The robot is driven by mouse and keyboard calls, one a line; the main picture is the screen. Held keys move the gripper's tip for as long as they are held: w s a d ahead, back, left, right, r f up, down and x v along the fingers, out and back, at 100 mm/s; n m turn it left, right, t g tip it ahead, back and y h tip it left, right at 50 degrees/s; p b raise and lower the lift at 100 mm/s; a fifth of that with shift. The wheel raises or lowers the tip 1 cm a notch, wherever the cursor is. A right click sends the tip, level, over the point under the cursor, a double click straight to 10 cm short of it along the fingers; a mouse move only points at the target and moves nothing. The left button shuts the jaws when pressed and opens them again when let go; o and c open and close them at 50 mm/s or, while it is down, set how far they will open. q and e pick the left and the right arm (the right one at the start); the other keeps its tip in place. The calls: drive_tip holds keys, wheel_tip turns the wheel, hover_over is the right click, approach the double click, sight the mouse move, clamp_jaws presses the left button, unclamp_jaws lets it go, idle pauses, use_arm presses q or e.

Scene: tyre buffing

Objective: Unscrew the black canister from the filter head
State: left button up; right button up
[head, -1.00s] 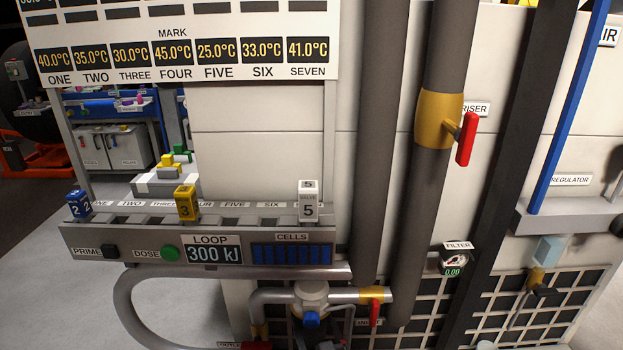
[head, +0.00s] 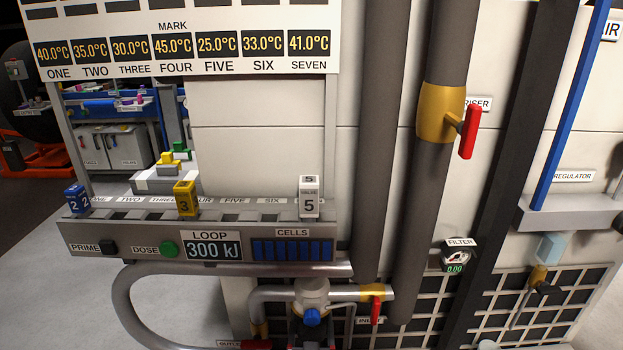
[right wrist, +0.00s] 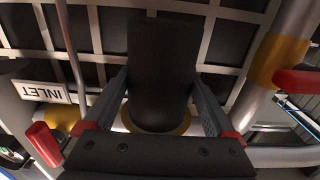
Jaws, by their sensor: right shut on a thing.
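The black canister (right wrist: 160,65) stands out in the middle of the right wrist view, with a yellow ring (right wrist: 185,124) at its near end. My right gripper (right wrist: 160,95) has one finger on each side of the canister and is shut on it. Dark and red parts show just below the knob at the picture's bottom edge, too cropped to name surely. The canister cannot be made out there. My left gripper is not in view.
A red-handled valve labelled INLET (right wrist: 43,143) is left of the gripper in the wrist view; another red handle (right wrist: 298,82) is at right. A dark grid panel (right wrist: 240,40) lies behind the canister. The FILTER gauge (head: 455,258) reads 0.00.

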drive_tip(key=o, duration=1.4)
drive_tip(key=shift+o, duration=0.2)
drive_tip(key=shift+f+b, duration=0.5)
drive_tip(key=shift+f, duration=0.5)
drive_tip(key=shift+r, duration=0.1)
